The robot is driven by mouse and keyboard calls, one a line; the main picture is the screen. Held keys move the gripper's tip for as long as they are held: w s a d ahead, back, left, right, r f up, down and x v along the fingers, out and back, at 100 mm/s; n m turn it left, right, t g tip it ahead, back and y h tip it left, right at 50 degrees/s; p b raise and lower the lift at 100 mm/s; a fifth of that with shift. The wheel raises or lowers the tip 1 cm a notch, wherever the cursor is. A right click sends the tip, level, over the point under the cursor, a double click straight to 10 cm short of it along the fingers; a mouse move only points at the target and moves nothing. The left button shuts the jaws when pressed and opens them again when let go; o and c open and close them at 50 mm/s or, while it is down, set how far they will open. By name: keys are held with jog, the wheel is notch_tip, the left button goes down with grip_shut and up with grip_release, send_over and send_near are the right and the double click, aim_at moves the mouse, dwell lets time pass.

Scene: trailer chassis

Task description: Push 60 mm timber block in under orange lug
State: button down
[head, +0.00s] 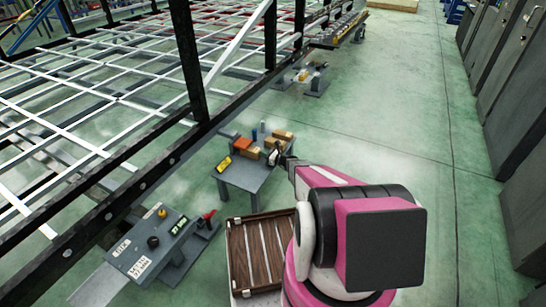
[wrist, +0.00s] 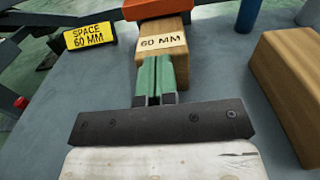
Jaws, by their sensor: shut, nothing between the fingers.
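The 60 mm timber block (wrist: 163,40) lies on the grey table, its "60 MM" label facing up in the wrist view. The orange lug (wrist: 170,9) is at the block's far end, cut off by the top edge; how far the block reaches under it is hidden. My gripper (wrist: 158,62) is shut and empty, its green fingertips at the block's near face. I cannot tell if they touch it. In the head view, the orange lug (head: 242,144) and the block (head: 249,154) sit beside each other, with my gripper (head: 274,156) to their right.
A yellow "SPACE 60 MM" sign (wrist: 90,35) stands left of the block. Another timber block (wrist: 295,85) lies to the right, and a blue cylinder (wrist: 247,15) stands behind. The grey table (head: 245,177) is beside the chassis frame (head: 125,170). Open floor (head: 400,125) lies to the right.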

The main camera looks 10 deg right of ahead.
jog(key=shift+x, duration=1.45)
jog(key=v, duration=1.4)
jog(key=s+a+r+n+g+h, duration=0.3)
jog(key=s+a+r+n+g, duration=0.7)
jog(key=s+r+n, duration=0.4)
jog(key=s+d+r+n+g+h, duration=0.1)
jog(key=s+d+r+n+h, duration=0.2)
jog(key=s+r+n+h, duration=0.8)
jog(key=s+r, duration=0.3)
jog(key=s, duration=0.3)
jog(key=shift+n, duration=0.3)
jog(key=shift+r, duration=0.1)
